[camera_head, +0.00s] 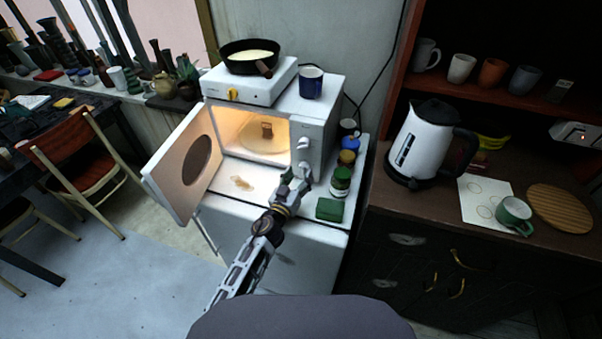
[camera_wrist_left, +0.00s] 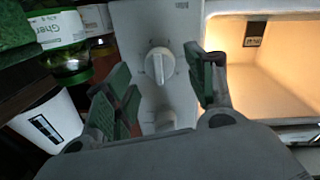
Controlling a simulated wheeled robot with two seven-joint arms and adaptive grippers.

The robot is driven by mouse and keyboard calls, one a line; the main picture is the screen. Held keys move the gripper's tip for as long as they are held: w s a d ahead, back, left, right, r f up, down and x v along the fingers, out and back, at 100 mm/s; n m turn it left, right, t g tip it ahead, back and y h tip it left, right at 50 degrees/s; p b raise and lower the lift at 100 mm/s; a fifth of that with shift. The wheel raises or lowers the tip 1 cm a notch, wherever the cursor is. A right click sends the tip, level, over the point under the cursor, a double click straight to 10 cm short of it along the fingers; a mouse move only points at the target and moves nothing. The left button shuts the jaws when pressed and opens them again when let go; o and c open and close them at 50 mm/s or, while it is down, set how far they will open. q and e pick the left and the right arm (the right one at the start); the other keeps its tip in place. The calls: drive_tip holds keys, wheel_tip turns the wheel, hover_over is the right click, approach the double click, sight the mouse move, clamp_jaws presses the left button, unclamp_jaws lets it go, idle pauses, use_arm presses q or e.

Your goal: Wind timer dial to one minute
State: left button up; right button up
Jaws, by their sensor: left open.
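The white microwave (camera_head: 322,125) stands with its door (camera_head: 187,160) swung open to the left. Its panel, right of the lit cavity, has an upper white knob (camera_head: 304,143) and a lower one mostly behind my gripper. I cannot tell which is the timer dial. My left gripper (camera_head: 293,181) is in front of the lower part of the panel. In the left wrist view its open fingers (camera_wrist_left: 163,80) are spread to either side of the panel. One round knob (camera_wrist_left: 160,65) shows between them, apart from both fingers; a second knob (camera_wrist_left: 163,121) is partly hidden. My right gripper is not in view.
A brown item (camera_head: 267,130) sits in the lit cavity. Jars (camera_head: 340,182) and a green box (camera_head: 329,209) stand close right of my gripper. A hotplate with a pan (camera_head: 249,56) and a blue mug (camera_head: 311,82) are on top. A white kettle (camera_head: 420,142) stands farther right.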

use_arm(q)
drive_tip(key=shift+x, duration=1.05)
drive_tip(key=c, duration=1)
drive_tip(key=shift+c, duration=0.2)
